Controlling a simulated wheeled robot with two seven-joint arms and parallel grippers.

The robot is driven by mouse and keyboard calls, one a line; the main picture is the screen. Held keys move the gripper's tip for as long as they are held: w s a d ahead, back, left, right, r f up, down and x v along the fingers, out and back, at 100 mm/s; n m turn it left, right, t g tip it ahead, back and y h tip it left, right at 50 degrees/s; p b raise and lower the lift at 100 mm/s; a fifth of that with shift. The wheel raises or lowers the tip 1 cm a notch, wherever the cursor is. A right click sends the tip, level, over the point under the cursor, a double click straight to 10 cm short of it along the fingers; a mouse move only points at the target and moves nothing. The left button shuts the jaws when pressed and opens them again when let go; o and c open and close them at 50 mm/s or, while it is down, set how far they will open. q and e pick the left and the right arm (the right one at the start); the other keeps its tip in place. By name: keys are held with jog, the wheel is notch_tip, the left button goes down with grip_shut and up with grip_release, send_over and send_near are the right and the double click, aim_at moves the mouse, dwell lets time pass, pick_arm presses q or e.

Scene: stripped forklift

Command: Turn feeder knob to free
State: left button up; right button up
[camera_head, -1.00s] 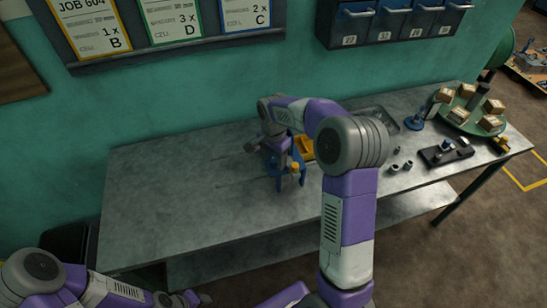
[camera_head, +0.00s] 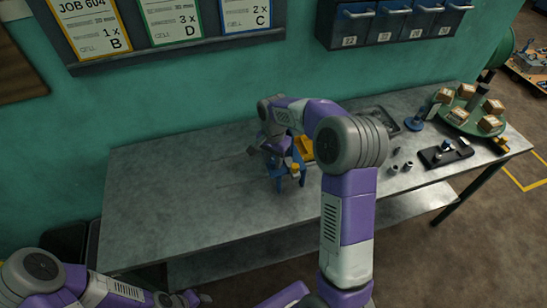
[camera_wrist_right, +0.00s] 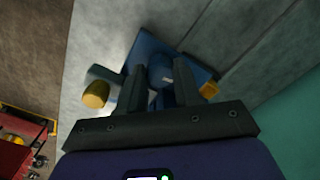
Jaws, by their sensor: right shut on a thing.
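The feeder (camera_head: 291,182) is a blue device on the workbench, largely covered by my right wrist in the head view. In the right wrist view its blue body (camera_wrist_right: 146,48) lies beneath my fingers. A round blue knob (camera_wrist_right: 160,68) with a pale mark sits between the fingers of my right gripper (camera_wrist_right: 159,76), which is shut on it. In the head view the right gripper (camera_head: 283,163) points down at the feeder. The knob's setting cannot be read. My left gripper (camera_head: 192,298) shows only partly at the lower left edge, away from the feeder; its jaws are unclear.
A yellow bin (camera_head: 303,148) stands just behind the feeder. To the right are a grey tray (camera_head: 381,120), small dark cylinders (camera_head: 400,166), a black fixture (camera_head: 446,153) and a green turntable (camera_head: 463,120) with boxes. The workbench (camera_head: 170,195) is clear on the left.

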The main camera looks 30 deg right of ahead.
jog(key=n, duration=0.4)
jog(key=shift+r+p, duration=0.1)
jog(key=shift+p, duration=0.3)
jog(key=n, duration=0.4)
jog(key=shift+p, duration=0.3)
jog(key=n, duration=0.4)
jog(key=shift+n+p, duration=0.3)
jog(key=shift+p, duration=0.05)
jog(key=shift+d+n, duration=0.1)
jog(key=shift+n, duration=1.8)
jog(key=shift+p, duration=0.3)
jog(key=o, duration=1)
jog(key=shift+o, duration=0.2)
